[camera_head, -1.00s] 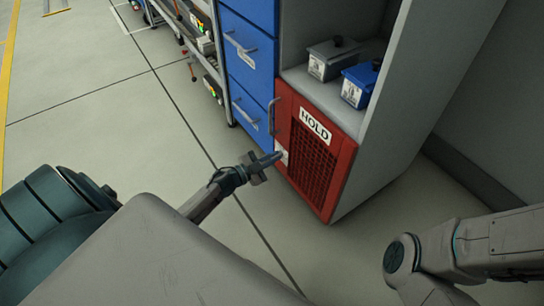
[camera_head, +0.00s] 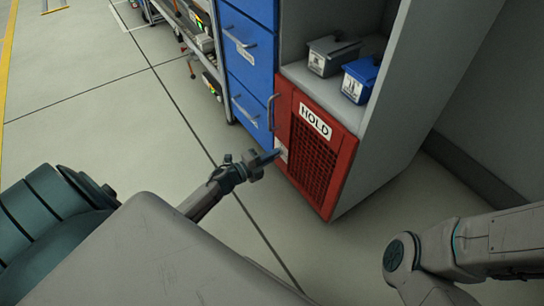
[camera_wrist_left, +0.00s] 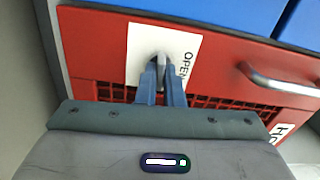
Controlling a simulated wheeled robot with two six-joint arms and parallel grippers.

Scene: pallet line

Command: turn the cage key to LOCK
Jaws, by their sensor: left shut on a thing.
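The red cage door (camera_head: 341,147) with its HOLD label sits low in the grey cabinet. A white key plate (camera_head: 284,152) is on the door, mostly behind my gripper in the head view. In the left wrist view the plate (camera_wrist_left: 140,42) shows the word OPEN at its right side; no LOCK word is visible. My left gripper (camera_head: 275,156) is at the plate, its two fingers (camera_wrist_left: 162,80) shut on the grey key (camera_wrist_left: 161,62). The fingers cover part of the key, and its exact angle is hard to tell. My right gripper is out of view.
A metal handle (camera_head: 271,112) is on the door's left edge, and it also shows in the left wrist view (camera_wrist_left: 275,82). Blue drawers (camera_head: 251,60) stand to the left. A grey bin (camera_head: 332,56) and a blue bin (camera_head: 360,80) sit on the shelf above. The floor in front is clear.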

